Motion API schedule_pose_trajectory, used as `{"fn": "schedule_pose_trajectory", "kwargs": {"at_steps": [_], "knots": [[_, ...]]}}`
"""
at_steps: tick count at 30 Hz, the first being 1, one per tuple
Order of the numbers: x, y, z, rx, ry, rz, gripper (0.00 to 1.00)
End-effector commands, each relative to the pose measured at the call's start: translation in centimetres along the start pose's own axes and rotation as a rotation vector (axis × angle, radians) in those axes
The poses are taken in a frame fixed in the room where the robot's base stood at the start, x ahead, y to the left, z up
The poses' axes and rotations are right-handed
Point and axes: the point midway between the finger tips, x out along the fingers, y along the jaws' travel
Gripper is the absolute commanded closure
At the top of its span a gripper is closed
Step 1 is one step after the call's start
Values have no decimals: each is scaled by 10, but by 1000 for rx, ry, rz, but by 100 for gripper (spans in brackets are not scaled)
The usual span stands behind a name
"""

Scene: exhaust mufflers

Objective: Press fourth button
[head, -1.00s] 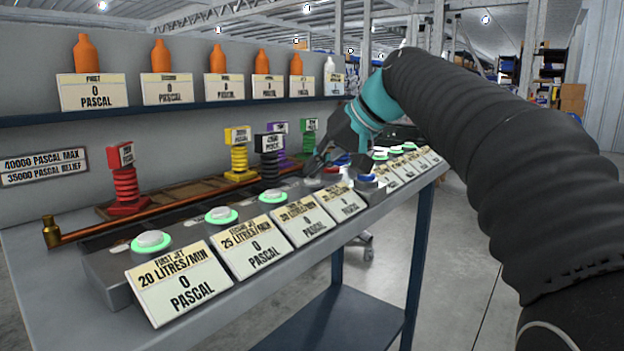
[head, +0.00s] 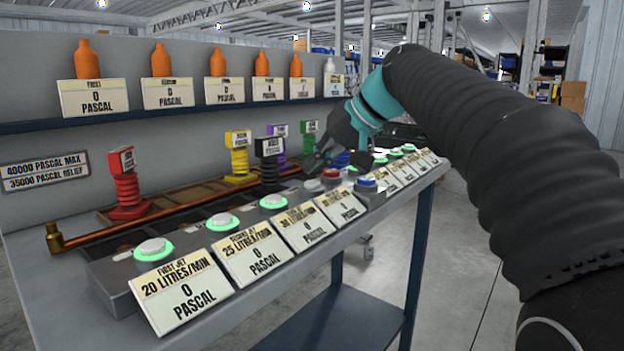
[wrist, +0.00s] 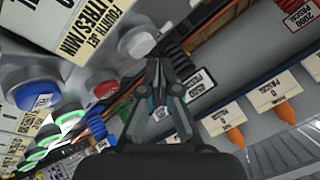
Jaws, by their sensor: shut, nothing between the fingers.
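The fourth button (head: 313,185) is a white cap with no green ring visible around it, behind its own tilted label. In the wrist view the fourth button (wrist: 137,42) sits beside the "Fourth jet" label (wrist: 112,22). My gripper (head: 312,166) is shut and empty, just above and behind the fourth button in the head view. In the wrist view my gripper (wrist: 158,68) has its tips just below the white cap in the picture; contact cannot be made out. The first button (head: 153,249), second button (head: 222,221) and third button (head: 273,201) have glowing green rings.
A red button (head: 331,174) and a blue button (head: 366,184) stand just right of the fourth one. Several green-ringed buttons continue beyond. Coloured springs, such as the black one (head: 269,168), stand behind. A shelf (head: 190,112) with orange bottles runs above.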

Motion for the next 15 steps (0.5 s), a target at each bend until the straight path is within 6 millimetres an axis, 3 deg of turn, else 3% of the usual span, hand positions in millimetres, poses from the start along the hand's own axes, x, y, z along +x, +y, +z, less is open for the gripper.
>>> {"fn": "schedule_pose_trajectory", "kwargs": {"at_steps": [8, 15], "knots": [[-3, -2, -2, 0, 0, 0, 100], [-17, -13, -13, 0, 0, 0, 100]]}}
